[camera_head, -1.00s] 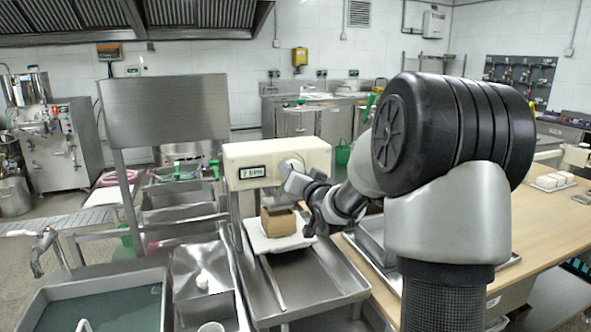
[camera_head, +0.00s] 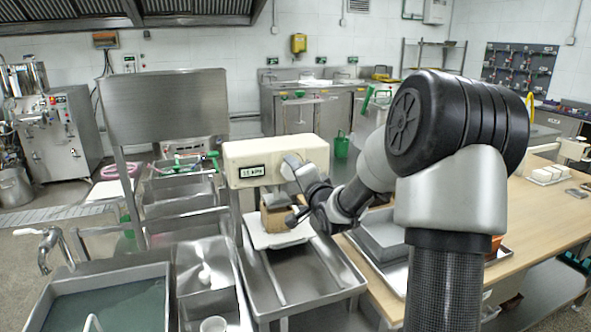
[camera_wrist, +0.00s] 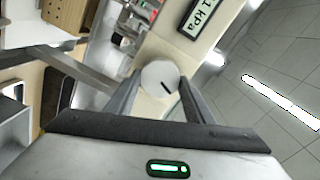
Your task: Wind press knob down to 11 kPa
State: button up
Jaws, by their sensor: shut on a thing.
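The press is a cream box (camera_head: 262,150) in the head view, with a small display (camera_head: 252,171) on its front. The display looks like 11 kPa, though small and blurred. In the wrist view, the display (camera_wrist: 203,16) ends in "1 kPa", its start cut off by the frame. The press knob (camera_wrist: 160,77) is a round white dial with a dark line mark. My gripper (camera_wrist: 157,88) is shut on the knob, one finger on each side.
A brown block (camera_head: 277,219) sits under the press on a white plate (camera_head: 257,236). Steel sinks (camera_head: 182,200) lie to the left. A wooden table (camera_head: 525,205) with trays stands to the right.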

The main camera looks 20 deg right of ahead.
dwell(0.3)
jog(key=o, duration=1)
jog(key=shift+o, duration=0.2)
jog(key=shift+s, duration=0.1)
jog(key=s+p, duration=0.1)
jog(key=s, duration=1.6)
jog(key=shift+r+p, duration=0.35)
jog(key=shift+r, duration=0.05)
jog(key=shift+s+a, duration=0.1)
